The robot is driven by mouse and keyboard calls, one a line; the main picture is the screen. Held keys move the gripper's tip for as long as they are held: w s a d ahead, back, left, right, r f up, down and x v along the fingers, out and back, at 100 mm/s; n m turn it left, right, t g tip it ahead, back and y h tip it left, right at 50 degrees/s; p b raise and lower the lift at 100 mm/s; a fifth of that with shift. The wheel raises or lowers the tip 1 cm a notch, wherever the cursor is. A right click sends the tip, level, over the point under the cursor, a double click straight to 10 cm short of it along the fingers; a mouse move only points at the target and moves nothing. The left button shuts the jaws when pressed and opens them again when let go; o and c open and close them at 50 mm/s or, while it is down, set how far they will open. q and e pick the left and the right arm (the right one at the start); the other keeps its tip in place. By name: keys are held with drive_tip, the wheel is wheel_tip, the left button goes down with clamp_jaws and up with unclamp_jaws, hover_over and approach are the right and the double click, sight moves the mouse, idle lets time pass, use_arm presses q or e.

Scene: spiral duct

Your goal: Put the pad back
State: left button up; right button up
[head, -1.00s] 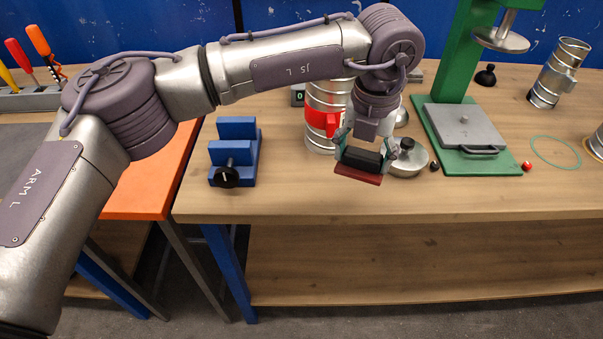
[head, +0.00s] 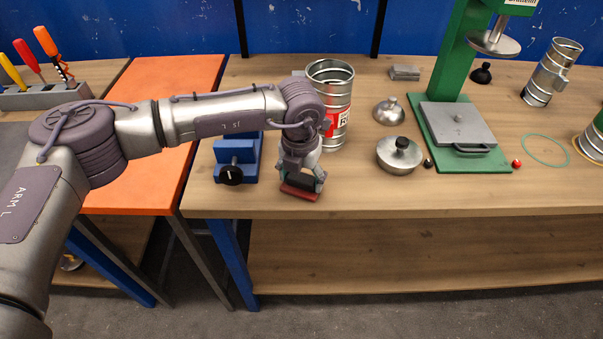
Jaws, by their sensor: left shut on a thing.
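My left gripper (head: 303,180) reaches in from the left and points down over the front part of the wooden bench. It is shut on the pad (head: 299,193), a dark block with a dark red underside, mostly hidden by the fingers. I cannot tell whether the pad touches the bench top. The pad is in front of a spiral duct (head: 331,88) with a red and white label, and right of a blue block fixture (head: 238,155) with a black knob. My right gripper is not in view.
A round metal pot with black knob (head: 400,156) and a metal funnel-like piece (head: 389,111) stand to the right. Beyond are a green press (head: 457,55) with a grey plate and a green ring (head: 545,150). The bench's front strip (head: 400,200) is clear.

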sight(301, 182)
use_arm(q)
drive_tip(key=shift+f, duration=0.1)
drive_tip(key=o, duration=1.3)
drive_tip(key=r, duration=0.4)
drive_tip(key=s+r+b, duration=0.1)
drive_tip(key=r, duration=0.3)
drive_tip(key=r+b, duration=0.1)
drive_tip(key=r, duration=0.3)
drive_tip(key=shift+s+a, duration=0.1)
drive_tip(key=shift+s, duration=0.05)
